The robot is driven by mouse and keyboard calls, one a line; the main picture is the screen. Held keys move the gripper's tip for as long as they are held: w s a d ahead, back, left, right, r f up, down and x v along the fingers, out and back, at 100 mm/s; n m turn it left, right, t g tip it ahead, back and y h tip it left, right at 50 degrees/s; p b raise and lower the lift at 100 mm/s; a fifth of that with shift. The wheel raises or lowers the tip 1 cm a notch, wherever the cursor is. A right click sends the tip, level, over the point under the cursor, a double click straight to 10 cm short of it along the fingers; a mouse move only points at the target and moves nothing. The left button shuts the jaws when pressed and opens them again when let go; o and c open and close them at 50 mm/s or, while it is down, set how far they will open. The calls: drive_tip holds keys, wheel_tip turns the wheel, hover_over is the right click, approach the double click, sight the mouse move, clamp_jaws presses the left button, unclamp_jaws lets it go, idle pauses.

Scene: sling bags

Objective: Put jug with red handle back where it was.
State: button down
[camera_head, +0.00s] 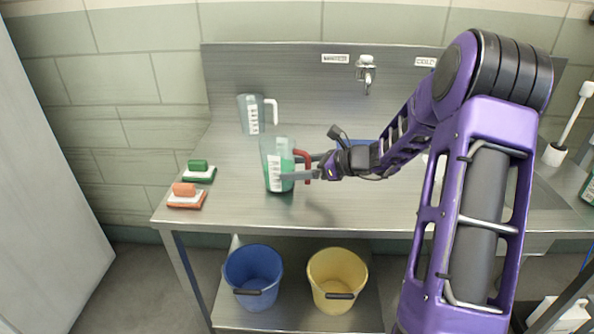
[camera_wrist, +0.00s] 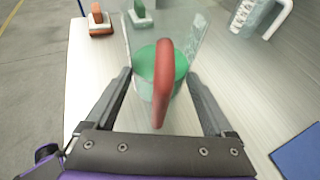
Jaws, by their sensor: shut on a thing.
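The jug with the red handle (camera_head: 275,172) is clear with white markings and green contents. It is upright over the left part of the steel counter (camera_head: 230,205); I cannot tell whether its base touches the counter. Its red handle (camera_head: 306,165) points right, toward my arm. My gripper (camera_head: 293,166) is shut on this jug, with one finger on either side. In the wrist view the red handle (camera_wrist: 163,80) stands between the fingers, with the green contents (camera_wrist: 148,62) behind it.
A similar jug with a white handle (camera_head: 251,114) stands behind it. A green brush (camera_head: 199,172) and an orange brush (camera_head: 186,195) lie at the counter's left edge. A blue bucket (camera_head: 253,276) and a yellow bucket (camera_head: 337,280) stand below. A tap (camera_head: 366,72) is on the backsplash.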

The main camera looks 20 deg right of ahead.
drive_tip(key=shift+f, duration=0.1)
unclamp_jaws()
drive_tip(key=p+v, duration=0.1)
drive_tip(key=v, duration=1.1)
